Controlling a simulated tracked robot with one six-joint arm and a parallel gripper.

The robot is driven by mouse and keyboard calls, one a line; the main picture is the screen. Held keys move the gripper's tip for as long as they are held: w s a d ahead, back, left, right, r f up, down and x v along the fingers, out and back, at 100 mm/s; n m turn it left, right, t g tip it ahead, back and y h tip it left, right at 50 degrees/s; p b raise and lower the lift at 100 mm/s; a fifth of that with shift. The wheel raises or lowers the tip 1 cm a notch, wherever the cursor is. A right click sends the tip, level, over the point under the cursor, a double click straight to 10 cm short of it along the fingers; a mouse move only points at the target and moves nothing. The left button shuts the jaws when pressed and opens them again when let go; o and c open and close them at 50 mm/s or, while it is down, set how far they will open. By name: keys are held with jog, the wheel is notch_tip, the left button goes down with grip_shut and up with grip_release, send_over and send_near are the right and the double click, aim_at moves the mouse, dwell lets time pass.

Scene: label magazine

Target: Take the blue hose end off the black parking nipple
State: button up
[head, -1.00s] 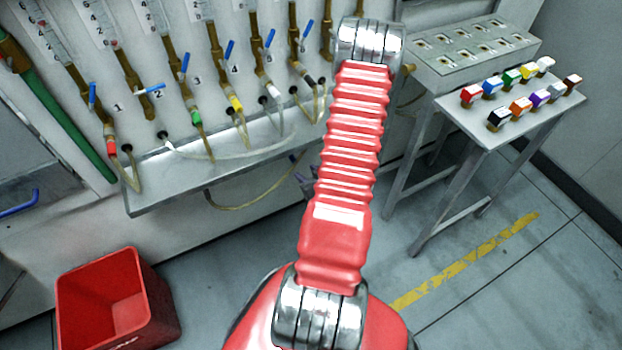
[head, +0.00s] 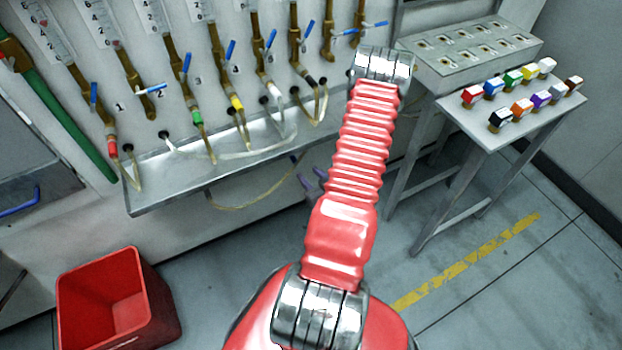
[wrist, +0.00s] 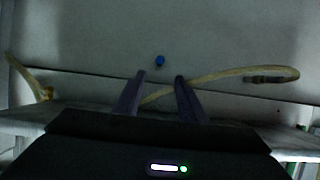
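My gripper (wrist: 161,77) is open and empty in the wrist view, its two purple fingers apart. In the head view my gripper (head: 307,168) shows partly behind my arm, just beyond the drip tray's edge. A small blue round thing (wrist: 159,60) sits on the pale surface ahead, roughly centred between the fingertips and apart from them; I cannot tell whether it is the blue hose end. A pale yellowish hose (wrist: 225,73) passes behind the fingers and curves right to a dark fitting (wrist: 268,79). I cannot make out the black parking nipple for certain.
The panel's metal drip tray (head: 150,195) runs below several valves and coloured hoses. A red bin (head: 115,300) stands on the floor at left. A small table (head: 487,128) with coloured blocks stands at right. The floor in front is clear.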

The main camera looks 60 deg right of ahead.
aim_at(296, 162)
jog(key=x, duration=1.2)
jog(key=shift+w+f, duration=0.1)
jog(key=shift+c, duration=0.7)
grip_shut()
jog(key=shift+s+a, duration=0.35)
jog(key=shift+s, duration=0.3)
jog(key=shift+s+a, duration=0.4)
jog(key=shift+s, duration=0.3)
jog(key=shift+s+a, duration=0.35)
jog(key=shift+s, duration=0.3)
jog(key=shift+s+a, duration=0.15)
jog(key=shift+s, duration=0.05)
